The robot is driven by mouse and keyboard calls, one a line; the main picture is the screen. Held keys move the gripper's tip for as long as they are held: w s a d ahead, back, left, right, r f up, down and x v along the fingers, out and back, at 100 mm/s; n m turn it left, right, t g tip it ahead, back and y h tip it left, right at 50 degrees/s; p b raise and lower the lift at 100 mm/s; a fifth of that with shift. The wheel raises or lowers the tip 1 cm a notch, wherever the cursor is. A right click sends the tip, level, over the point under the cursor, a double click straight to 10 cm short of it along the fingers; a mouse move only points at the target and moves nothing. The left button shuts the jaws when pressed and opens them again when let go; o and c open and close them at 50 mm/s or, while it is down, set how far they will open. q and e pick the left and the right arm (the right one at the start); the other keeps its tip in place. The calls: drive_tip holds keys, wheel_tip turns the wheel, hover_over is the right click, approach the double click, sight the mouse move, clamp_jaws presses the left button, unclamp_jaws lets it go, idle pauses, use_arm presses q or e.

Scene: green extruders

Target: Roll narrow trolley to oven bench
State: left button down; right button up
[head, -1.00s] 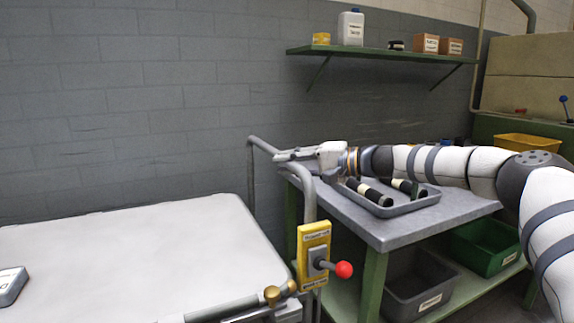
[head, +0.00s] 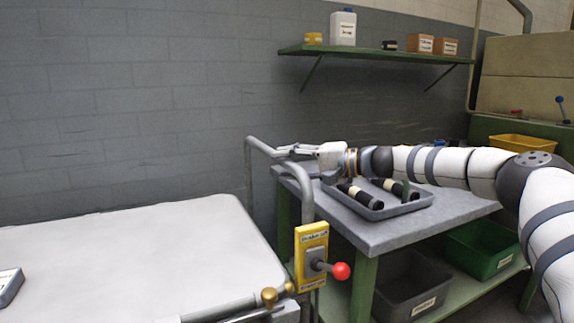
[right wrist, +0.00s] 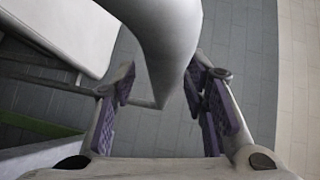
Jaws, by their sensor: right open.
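The trolley has a pale flat top (head: 130,255) at the left and a grey tube handle (head: 307,200) at its right end. A yellow plate (head: 311,255) with a red-knobbed lever (head: 340,271) is on the handle. My right gripper (head: 282,152) is at the top of the handle. In the right wrist view its purple-padded fingers (right wrist: 165,105) are open, with the thick grey tube (right wrist: 172,45) between them; contact is unclear. My left gripper is not in view. Which bench is the oven bench cannot be told from readable labels.
A green-framed bench (head: 410,230) stands close right of the handle. Its grey tray (head: 385,212) holds dark cylinders, with bins (head: 405,300) below. A wall shelf (head: 375,52) holds small containers. A green bench (head: 520,128) with a yellow bin (head: 525,142) stands farther right.

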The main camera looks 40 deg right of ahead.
drive_tip(key=shift+a, duration=0.1)
drive_tip(key=v, duration=1.2)
